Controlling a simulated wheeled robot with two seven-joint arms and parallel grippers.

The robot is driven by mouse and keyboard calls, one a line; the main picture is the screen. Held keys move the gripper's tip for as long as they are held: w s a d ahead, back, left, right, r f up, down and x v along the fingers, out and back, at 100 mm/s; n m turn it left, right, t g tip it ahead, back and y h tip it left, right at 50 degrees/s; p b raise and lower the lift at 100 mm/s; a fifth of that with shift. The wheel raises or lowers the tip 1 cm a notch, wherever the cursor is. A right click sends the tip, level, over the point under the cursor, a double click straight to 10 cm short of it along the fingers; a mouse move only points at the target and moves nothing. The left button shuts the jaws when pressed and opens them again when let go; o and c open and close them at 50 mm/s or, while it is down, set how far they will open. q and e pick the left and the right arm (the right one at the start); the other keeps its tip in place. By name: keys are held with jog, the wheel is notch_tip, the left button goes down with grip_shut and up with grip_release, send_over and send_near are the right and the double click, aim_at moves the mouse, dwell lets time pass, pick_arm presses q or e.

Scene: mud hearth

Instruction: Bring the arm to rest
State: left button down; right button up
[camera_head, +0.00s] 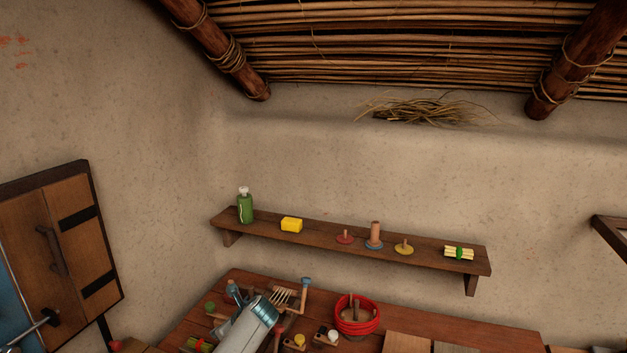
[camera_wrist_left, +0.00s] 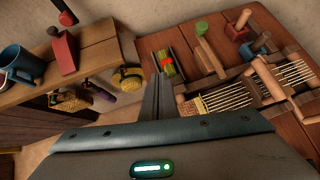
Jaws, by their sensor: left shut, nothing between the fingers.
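My left gripper (camera_wrist_left: 158,80) is shut and empty in the left wrist view. Its fingers point up the picture, near the edge of the wooden table (camera_wrist_left: 188,120), just below a green bundle with a red band (camera_wrist_left: 167,66). Whether they touch anything I cannot tell. In the head view my left arm (camera_head: 246,328) comes in at the bottom, over the table, and its fingers cannot be made out. My right arm is not in view.
The table holds toothed wooden tools (camera_wrist_left: 290,76), pegs and a red basket (camera_head: 357,316). A blue mug (camera_wrist_left: 22,62) stands on another wooden surface at left.

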pick_arm(q)
jog(key=s+d+f+n+g+h+b, duration=0.1)
jog(key=s+f+n+h+b, duration=0.15)
jog(key=s+f, duration=1.1)
jog(key=s+d+f+n+g+h+b, duration=0.1)
jog(key=s+f+n+b, duration=0.25)
jog(key=s+f, duration=0.95)
jog(key=s+d+f+n+h+b, duration=0.1)
jog(key=s+f+n+h+b, duration=0.35)
jog(key=f, duration=1.65)
jog(key=s+f+n+b, duration=0.1)
jog(key=s+f+n, duration=0.2)
jog(key=s, duration=1.2)
jog(key=s+a+f+n+g+b, duration=0.1)
jog(key=s+f+n, duration=0.3)
jog(key=s+f, duration=0.6)
jog(key=s+f+n+g+b, duration=0.1)
jog(key=s+f+n+b, duration=0.2)
jog(key=s, duration=1.7)
notch_tip(320, 180, down, 4)
jog(key=shift+a+r+n, duration=0.15)
jog(key=shift+n, duration=0.6)
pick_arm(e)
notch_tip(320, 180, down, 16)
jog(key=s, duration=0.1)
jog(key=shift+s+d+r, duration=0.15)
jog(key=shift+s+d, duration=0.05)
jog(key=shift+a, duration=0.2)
